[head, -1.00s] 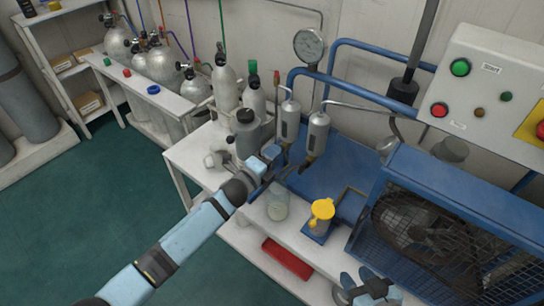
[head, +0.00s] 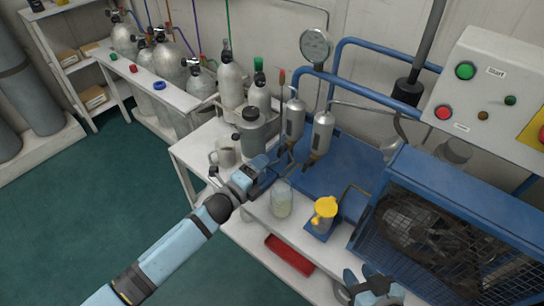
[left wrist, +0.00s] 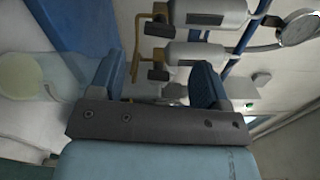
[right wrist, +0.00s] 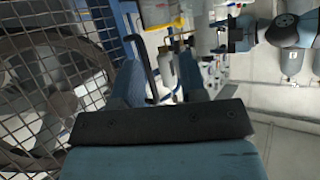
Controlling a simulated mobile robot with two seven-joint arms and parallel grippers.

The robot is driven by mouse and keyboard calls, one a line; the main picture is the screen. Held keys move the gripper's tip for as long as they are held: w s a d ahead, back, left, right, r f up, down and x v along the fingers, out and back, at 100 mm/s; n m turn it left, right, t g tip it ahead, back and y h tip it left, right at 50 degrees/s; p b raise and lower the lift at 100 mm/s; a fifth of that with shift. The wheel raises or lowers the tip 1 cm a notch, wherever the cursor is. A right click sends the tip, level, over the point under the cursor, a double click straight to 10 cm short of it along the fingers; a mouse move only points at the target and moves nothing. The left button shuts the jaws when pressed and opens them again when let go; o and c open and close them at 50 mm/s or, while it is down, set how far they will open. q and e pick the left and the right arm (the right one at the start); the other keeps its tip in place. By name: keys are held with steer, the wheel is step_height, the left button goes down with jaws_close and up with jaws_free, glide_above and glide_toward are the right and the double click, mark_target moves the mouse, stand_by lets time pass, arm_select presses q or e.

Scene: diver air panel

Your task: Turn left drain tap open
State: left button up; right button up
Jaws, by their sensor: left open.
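Two grey cylinders hang side by side on the blue frame, the left one (head: 294,119) and the right one (head: 322,134). Each has a small drain tap at its bottom; the left drain tap (head: 289,149) is small and dark in the head view. In the left wrist view, the tap handles (left wrist: 160,28) (left wrist: 158,73) show dark beside brass pipes, ahead of my fingers. My left gripper (head: 268,180) is open and empty, below and left of the left tap, apart from it. My right gripper (head: 370,285) is open and empty near the fan cage.
A glass jar (head: 282,198) stands just right of my left gripper. A yellow-topped cup (head: 325,212) is further right. A mug (head: 223,152) and a grey bottle (head: 250,130) stand behind my left gripper. The fan cage (head: 450,235) fills the right.

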arm_select(q)
steer(key=v, duration=0.6)
steer(key=shift+s+a+p, duration=0.2)
steer(key=shift+p, duration=0.1)
arm_select(e)
steer(key=shift+d+f, duration=0.1)
steer(key=shift+f, duration=0.1)
steer(key=shift+s, duration=0.1)
